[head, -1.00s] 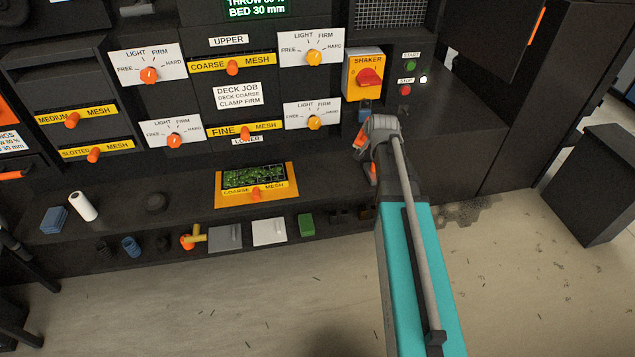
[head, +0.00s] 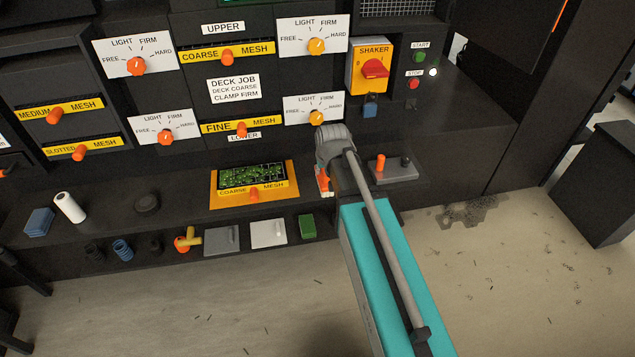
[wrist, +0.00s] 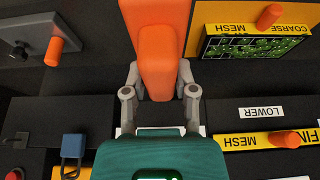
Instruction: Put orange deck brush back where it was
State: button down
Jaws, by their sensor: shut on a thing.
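The orange deck brush (wrist: 158,50) is between the two fingers of my gripper (wrist: 160,80) in the wrist view, with its orange body reaching up past the frame's top edge. My gripper is shut on it. In the head view my gripper (head: 324,172) is just right of the coarse mesh tray, in front of the machine's lower shelf. Only a small orange and white part of the brush (head: 323,182) shows there; my arm hides the rest.
A coarse mesh screen with green bits (head: 212,200) lies on the shelf to the left. A grey plate with an orange peg (head: 398,173) stands to the right. The shaker switch (head: 356,88) and a blue padlock (head: 370,110) are above. Several small items line the lower ledge.

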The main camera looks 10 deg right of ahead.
jog(key=shift+w+d, duration=0.1)
jog(key=shift+w, duration=0.05)
jog(key=shift+w+f, duration=0.15)
jog(key=shift+w, duration=0.05)
jog(key=w+f+b, duration=0.8)
jog(key=w+b, duration=0.1)
jog(key=w, duration=0.3)
jog(key=shift+w+f, duration=0.25)
jog(key=shift+f, duration=0.1)
jog(key=shift+w+f+b, duration=0.55)
jog(key=shift+f+b, duration=0.2)
jog(key=shift+s+f+b, duration=0.15)
jog(key=shift+f+b, duration=1.1)
jog(key=shift+f, duration=0.05)
